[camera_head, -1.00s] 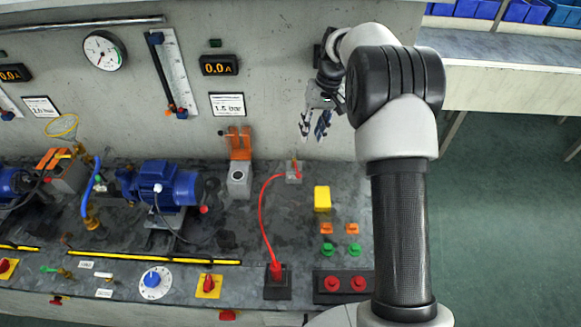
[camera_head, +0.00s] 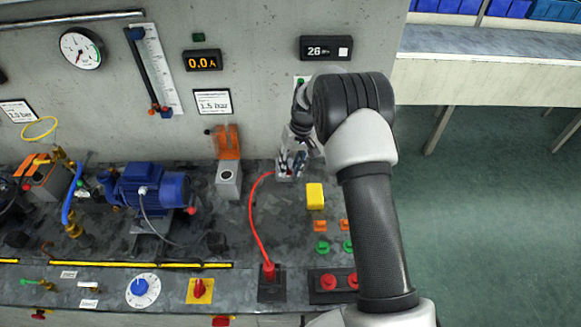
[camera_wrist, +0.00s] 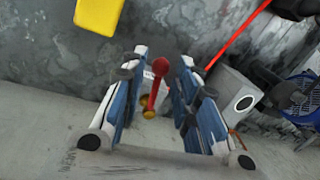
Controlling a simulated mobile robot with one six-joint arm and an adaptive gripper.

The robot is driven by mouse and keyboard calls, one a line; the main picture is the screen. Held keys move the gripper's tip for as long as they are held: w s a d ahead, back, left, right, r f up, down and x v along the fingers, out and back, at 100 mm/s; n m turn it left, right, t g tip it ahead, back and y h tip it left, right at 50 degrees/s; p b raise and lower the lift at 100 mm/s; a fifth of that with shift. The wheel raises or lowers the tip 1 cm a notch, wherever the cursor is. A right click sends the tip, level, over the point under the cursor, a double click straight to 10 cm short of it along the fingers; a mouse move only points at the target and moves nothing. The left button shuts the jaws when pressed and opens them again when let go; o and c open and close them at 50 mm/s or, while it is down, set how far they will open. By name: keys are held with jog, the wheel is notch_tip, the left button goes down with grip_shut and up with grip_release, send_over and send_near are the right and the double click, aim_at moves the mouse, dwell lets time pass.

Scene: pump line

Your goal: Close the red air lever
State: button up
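The red air lever (camera_wrist: 153,84) shows in the wrist view as a red stick with a round red knob, with a brass-coloured part at its base. My gripper (camera_wrist: 163,60) is open, with one blue-and-white finger on each side of the lever; a gap shows on both sides of the knob. In the head view my gripper (camera_head: 291,163) is low at the back of the bench and hides most of the lever and its grey mount.
A red hose (camera_head: 254,220) curves from beside the gripper to a red plug (camera_head: 268,273). A yellow block (camera_head: 315,196) stands close on the right. A grey box (camera_head: 229,180) with an orange part and a blue pump (camera_head: 150,188) stand to the left. The wall is close behind.

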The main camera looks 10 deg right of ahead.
jog(key=shift+c, duration=0.5)
grip_shut()
